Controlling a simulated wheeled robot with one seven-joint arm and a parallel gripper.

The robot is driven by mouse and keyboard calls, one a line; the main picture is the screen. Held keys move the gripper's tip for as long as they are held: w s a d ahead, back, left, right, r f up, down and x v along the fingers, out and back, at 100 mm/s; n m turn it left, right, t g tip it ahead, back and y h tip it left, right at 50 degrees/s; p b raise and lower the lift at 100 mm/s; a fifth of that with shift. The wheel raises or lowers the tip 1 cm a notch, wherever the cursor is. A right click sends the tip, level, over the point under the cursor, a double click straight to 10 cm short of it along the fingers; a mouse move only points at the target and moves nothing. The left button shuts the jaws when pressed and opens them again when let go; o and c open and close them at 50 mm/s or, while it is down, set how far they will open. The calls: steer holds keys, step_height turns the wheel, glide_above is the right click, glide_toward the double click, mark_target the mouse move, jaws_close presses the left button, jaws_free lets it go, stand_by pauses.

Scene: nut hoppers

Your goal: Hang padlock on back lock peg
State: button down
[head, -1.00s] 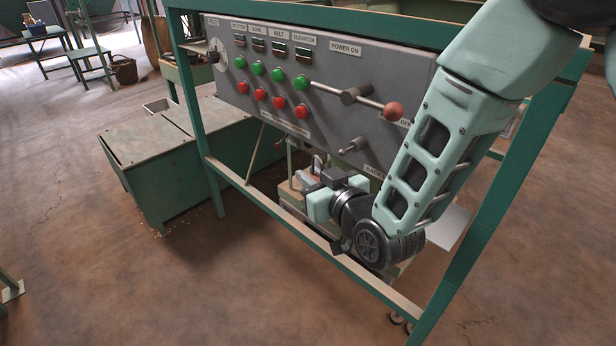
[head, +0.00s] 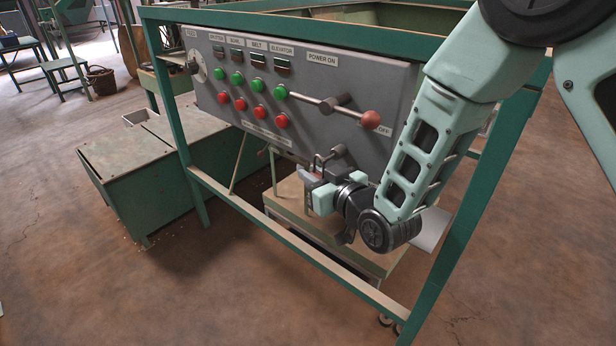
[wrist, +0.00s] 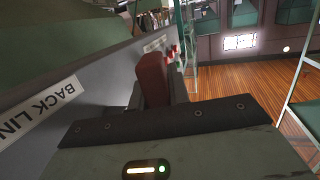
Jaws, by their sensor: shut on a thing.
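The padlock shows in the wrist view as a dark red block (wrist: 153,80) between the fingers of my gripper (wrist: 160,90). In the head view my gripper (head: 310,185) is shut on it, and only a little red and a grey shackle show at the jaws. The grey back lock peg (head: 338,153) sticks out from the lower edge of the control panel. The padlock is right at the peg's free end. I cannot tell whether the shackle is around the peg or beside it. The peg does not show clearly in the wrist view.
The grey control panel (head: 300,75) carries green and red buttons and a power lever with a red knob (head: 371,120). A green frame rail (head: 285,240) runs in front and below. A "BACK LIN…" label (wrist: 45,112) is close at left in the wrist view.

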steer(key=shift+w+d+f+b, duration=0.3)
steer(key=shift+w+d, duration=0.25)
steer(key=shift+w, duration=0.1)
steer(key=shift+w+d+f+b, duration=0.3)
steer(key=shift+w+d, duration=0.2)
steer(key=shift+w, duration=0.15)
steer(key=c, duration=1.3)
jaws_free()
steer(key=shift+o, duration=0.2)
